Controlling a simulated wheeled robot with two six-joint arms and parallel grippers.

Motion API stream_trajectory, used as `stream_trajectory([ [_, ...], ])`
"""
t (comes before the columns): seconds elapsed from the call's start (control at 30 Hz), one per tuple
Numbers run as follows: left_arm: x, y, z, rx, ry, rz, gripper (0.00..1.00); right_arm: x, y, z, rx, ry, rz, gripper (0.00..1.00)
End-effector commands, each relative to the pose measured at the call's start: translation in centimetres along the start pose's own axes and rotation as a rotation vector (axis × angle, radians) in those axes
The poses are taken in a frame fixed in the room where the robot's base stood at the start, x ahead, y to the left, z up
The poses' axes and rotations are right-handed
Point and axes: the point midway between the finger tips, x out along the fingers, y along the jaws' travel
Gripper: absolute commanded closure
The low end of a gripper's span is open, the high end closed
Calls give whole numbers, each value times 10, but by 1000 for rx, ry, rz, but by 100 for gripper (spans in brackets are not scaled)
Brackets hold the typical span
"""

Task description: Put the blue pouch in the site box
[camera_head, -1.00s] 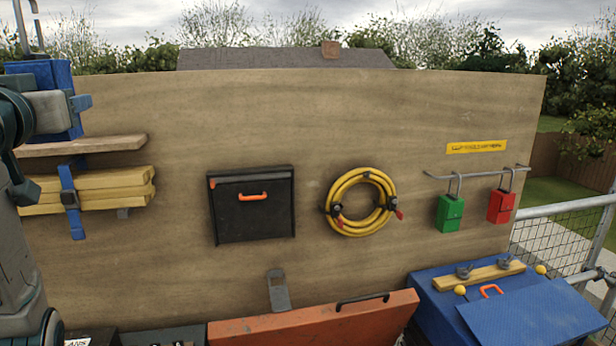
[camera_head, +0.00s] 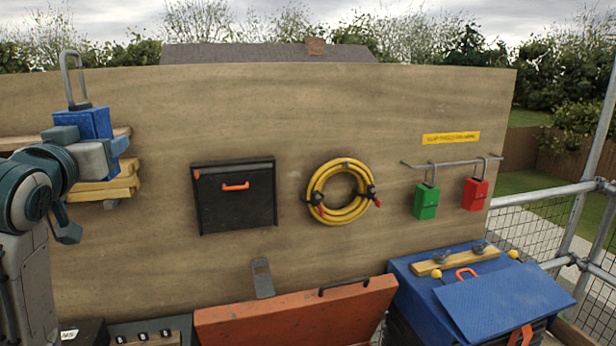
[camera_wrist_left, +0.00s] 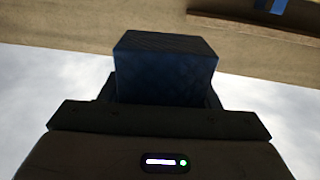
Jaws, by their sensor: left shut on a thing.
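The blue pouch (camera_head: 93,123) is a boxy blue block with a tall grey metal loop on top. It is upright in the head view, in front of the left end of the wooden board. My left gripper (camera_head: 88,148) is shut on it and partly hides its lower part. In the left wrist view the pouch (camera_wrist_left: 165,70) is dark, between the gripper's fingers. An open box with an orange lid (camera_head: 300,318) and black handle stands at the bottom; I cannot tell if this is the site box. My right gripper is not in view.
A black case (camera_head: 234,195), a yellow hose coil (camera_head: 318,194), a green pouch (camera_head: 426,201) and a red pouch (camera_head: 475,194) hang on the board (camera_head: 300,110). A blue-covered box (camera_head: 500,295) stands right. Strapped timber (camera_head: 95,190) is behind my left arm.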

Motion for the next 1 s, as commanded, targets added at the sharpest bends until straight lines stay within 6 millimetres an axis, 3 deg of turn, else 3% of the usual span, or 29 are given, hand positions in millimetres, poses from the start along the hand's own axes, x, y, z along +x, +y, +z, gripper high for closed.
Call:
stream_trajectory([
  [0.2, 22, 42, 74, -4, -11, 124, 79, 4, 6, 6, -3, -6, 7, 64],
  [0.47, 26, 88, 168, -7, -10, 255, 79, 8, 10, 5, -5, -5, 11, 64],
  [0.77, 2, 126, 275, -8, -8, 338, 79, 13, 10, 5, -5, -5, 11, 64],
  [1.0, -36, 140, 351, -8, -8, 333, 79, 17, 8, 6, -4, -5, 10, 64],
])
